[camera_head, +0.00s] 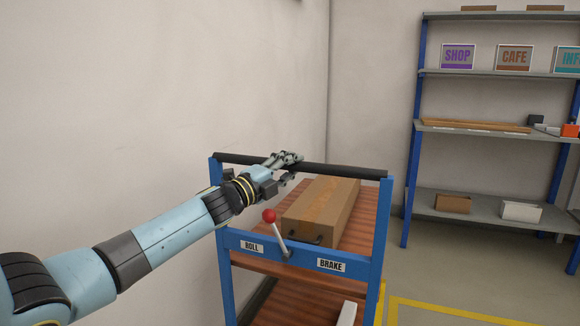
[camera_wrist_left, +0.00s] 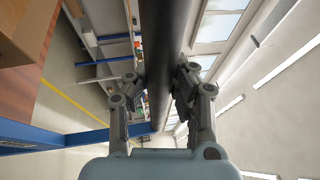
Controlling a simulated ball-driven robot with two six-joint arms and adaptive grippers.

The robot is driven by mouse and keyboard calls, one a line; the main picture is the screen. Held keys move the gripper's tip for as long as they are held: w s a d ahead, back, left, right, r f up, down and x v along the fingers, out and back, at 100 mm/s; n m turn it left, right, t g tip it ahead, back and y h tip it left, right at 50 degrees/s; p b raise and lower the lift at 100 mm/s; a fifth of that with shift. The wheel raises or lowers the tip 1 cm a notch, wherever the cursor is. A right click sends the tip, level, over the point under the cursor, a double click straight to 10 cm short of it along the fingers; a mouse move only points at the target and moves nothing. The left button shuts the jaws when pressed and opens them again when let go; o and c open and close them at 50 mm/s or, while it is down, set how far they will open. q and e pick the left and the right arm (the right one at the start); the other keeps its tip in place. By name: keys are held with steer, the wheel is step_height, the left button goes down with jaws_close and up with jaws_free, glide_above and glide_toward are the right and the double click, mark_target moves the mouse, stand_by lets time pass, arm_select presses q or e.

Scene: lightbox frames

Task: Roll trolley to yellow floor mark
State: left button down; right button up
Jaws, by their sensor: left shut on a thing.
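The trolley (camera_head: 300,251) has a blue frame, wooden shelves and a black push bar (camera_head: 340,172). My left gripper (camera_head: 284,163) is shut on the push bar, left of its middle. In the left wrist view the bar (camera_wrist_left: 163,50) runs between the two fingers of the gripper (camera_wrist_left: 160,85). A red-knobbed lever (camera_head: 269,216) leans toward the ROLL label (camera_head: 251,246), away from the BRAKE label (camera_head: 331,265). The yellow floor mark (camera_head: 440,312) shows partly at the lower right, beside the trolley; its rest is out of view or hidden. My right gripper is not in view.
A cardboard box (camera_head: 322,210) lies on the trolley's upper shelf. A plain wall (camera_head: 120,110) stands close on the left. A blue shelf rack (camera_head: 411,160) with signs and boxes stands at the back right. Bare floor (camera_head: 450,270) lies between trolley and rack.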

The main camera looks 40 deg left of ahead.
arm_select(q)
steer(key=c, duration=1.1)
jaws_free()
steer(key=shift+f, duration=0.1)
steer(key=v, duration=1.2)
steer(key=s+d+f+n+g+y, duration=0.1)
steer(key=s+f+n+g+y, duration=0.15)
steer(key=s+f, duration=0.7)
steer(key=s+f+n+g+y, duration=0.1)
steer(key=s+f+n+g, duration=0.25)
steer(key=f, duration=1.25)
steer(key=s+d+f+n+g+y, duration=0.1)
steer(key=s+f+n+g, duration=0.4)
steer(key=f, duration=0.8)
steer(key=s+d+f+n+g, duration=0.2)
steer(key=s+f, duration=0.4)
steer(key=s, duration=0.6)
steer(key=s+d+f+n+g, duration=0.3)
steer(key=s+f, duration=0.3)
steer(key=s, duration=0.6)
steer(key=s+d+f+n+g, duration=0.3)
steer(key=s+d+f+n, duration=0.1)
steer(key=s, duration=0.8)
steer(key=shift+d+f+h, duration=0.15)
steer(key=shift+d+f, duration=0.05)
steer(key=shift+f, duration=0.25)
steer(key=shift+d+f+h, duration=0.1)
steer(key=shift+d+f, duration=0.15)
steer(key=shift+f, duration=0.25)
